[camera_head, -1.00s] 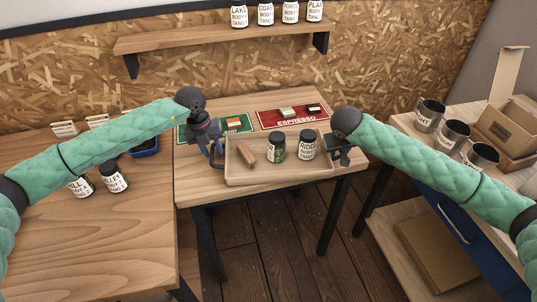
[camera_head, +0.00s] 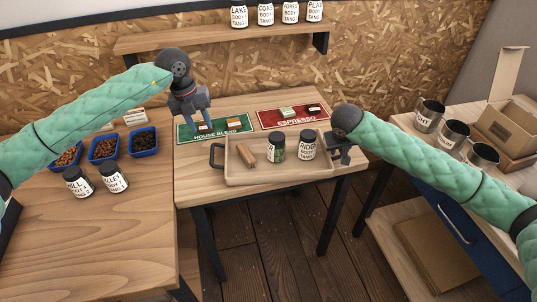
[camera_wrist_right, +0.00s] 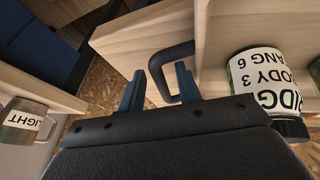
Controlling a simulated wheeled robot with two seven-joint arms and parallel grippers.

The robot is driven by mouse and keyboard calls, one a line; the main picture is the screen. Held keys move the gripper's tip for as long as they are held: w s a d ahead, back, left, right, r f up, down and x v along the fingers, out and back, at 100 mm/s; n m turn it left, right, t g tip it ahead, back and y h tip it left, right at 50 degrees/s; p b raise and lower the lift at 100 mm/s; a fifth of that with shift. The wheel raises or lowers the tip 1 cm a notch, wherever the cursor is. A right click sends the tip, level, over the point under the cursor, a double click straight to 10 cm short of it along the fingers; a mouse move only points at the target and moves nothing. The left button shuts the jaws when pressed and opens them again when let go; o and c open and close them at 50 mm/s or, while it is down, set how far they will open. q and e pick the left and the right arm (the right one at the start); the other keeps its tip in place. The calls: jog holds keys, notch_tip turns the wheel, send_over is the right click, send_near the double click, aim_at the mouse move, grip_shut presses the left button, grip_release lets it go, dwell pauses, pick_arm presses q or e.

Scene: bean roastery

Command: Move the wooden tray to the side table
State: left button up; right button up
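The wooden tray (camera_head: 290,176) lies flat on the small middle table (camera_head: 190,188). It holds a short brown wooden piece (camera_head: 246,156), a green-labelled jar (camera_head: 276,148) and a jar marked RIDGE (camera_head: 307,146). The tray's dark left handle (camera_head: 216,156) is free. My left gripper (camera_head: 203,127) is open and empty, above and behind that handle. My right gripper (camera_head: 342,158) is at the right end. In the right wrist view its fingers (camera_wrist_right: 160,88) are apart, with the dark right handle (camera_wrist_right: 158,75) between them. Which table is the side table is not marked.
Green HOUSE BLEND (camera_head: 214,134) and red ESPRESSO (camera_head: 293,118) mats lie behind the tray. The left table (camera_head: 115,235) holds bean bins (camera_head: 104,148) and two jars (camera_head: 78,182); its front is clear. The right bench carries metal cups (camera_head: 454,134) and a box (camera_head: 508,122).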

jog(key=v, duration=1)
jog(key=shift+s+r, duration=0.15)
jog(key=shift+r, duration=0.1)
